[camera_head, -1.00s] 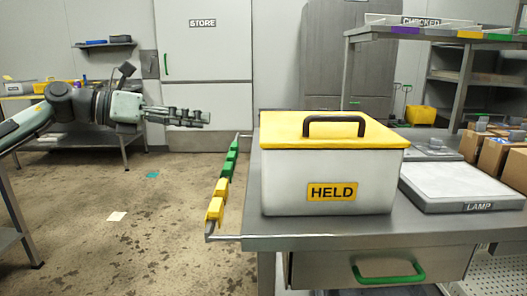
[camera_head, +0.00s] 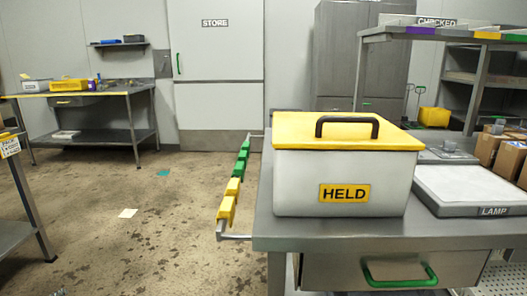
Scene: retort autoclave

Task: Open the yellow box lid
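The yellow box lid (camera_head: 345,131) lies flat and closed on a white box (camera_head: 300,183) labelled HELD. A black handle (camera_head: 347,121) arches up from the top of the lid. The box stands upright on a steel table (camera_head: 300,228). Neither of my grippers can be made out in the head view, and nothing touches the lid or its handle.
A white panel labelled LAMP (camera_head: 467,185) lies right of the box, with cardboard boxes (camera_head: 495,150) beyond it. A side rail (camera_head: 222,237) carries yellow and green clips. A drawer with a green handle (camera_head: 400,281) is below the tabletop.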

